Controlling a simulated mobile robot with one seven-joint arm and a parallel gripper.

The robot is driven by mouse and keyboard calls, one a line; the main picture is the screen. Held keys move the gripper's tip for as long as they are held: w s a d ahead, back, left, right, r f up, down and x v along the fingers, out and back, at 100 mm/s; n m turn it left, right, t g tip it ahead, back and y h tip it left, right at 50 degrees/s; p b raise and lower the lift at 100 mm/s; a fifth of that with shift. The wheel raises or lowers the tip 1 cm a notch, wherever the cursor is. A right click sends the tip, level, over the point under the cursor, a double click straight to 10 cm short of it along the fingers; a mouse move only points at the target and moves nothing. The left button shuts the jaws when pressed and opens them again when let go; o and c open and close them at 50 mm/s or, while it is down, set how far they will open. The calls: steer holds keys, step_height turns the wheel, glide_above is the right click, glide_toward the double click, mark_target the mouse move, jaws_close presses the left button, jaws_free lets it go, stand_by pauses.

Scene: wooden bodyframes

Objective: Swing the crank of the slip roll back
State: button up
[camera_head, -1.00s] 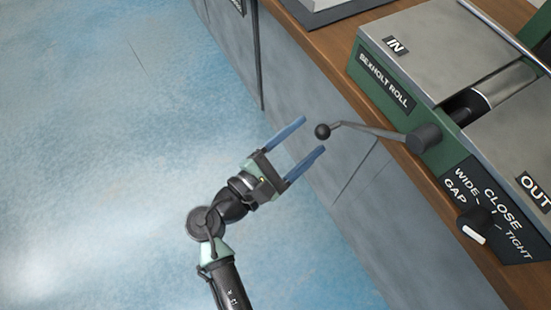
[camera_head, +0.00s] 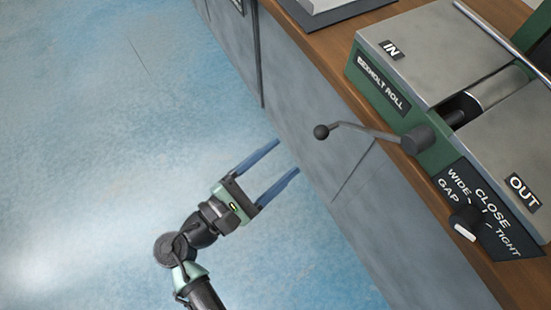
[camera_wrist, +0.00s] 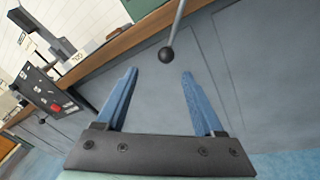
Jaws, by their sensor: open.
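The slip roll (camera_head: 436,136) is a green and grey machine on the wooden bench, labelled IN and OUT. Its crank (camera_head: 367,129) is a dark rod reaching left from a dark hub, with a black ball knob (camera_head: 321,132) at its end, out past the bench edge. My gripper (camera_head: 287,156) has two blue fingers, open and empty, below and left of the knob, apart from it. In the wrist view the knob (camera_wrist: 166,54) hangs beyond the fingertips, between their lines, and the fingers (camera_wrist: 160,75) do not touch it.
The wooden bench top (camera_head: 330,51) has grey cabinet fronts (camera_head: 300,110) below it. A gap dial (camera_head: 466,222) with a white pointer sits on the machine's front. The blue floor (camera_head: 100,120) at left is clear. A control box with a red button (camera_wrist: 56,107) shows in the wrist view.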

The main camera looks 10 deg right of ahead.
steer(key=shift+s+a+r+p, duration=0.1)
steer(key=shift+p, duration=0.3)
steer(key=c, duration=0.4)
steer(key=shift+m, duration=0.5)
steer(key=shift+c, duration=1.4)
steer(key=m, duration=0.1)
steer(key=m+t, duration=0.1)
steer(key=m, duration=0.1)
steer(key=shift+w+h+p, duration=0.25)
steer(key=shift+h+p, duration=0.05)
steer(key=shift+p, duration=0.1)
jaws_close()
steer(key=w+d+r+m+t+p, duration=0.25)
steer(key=w+d+m+t, duration=0.2)
steer(key=w+m, duration=0.5)
steer(key=shift+m, duration=0.45)
steer(key=shift+s+d+f, duration=0.4)
steer(key=shift+s+f, duration=0.05)
steer(key=shift+s, duration=0.2)
steer(key=shift+s+d+f, duration=0.4)
steer(key=shift+s+f, duration=0.1)
steer(key=shift+s, duration=0.1)
steer(key=shift+s+d+f, duration=0.4)
steer(key=shift+s+f, duration=0.05)
steer(key=shift+s, duration=0.2)
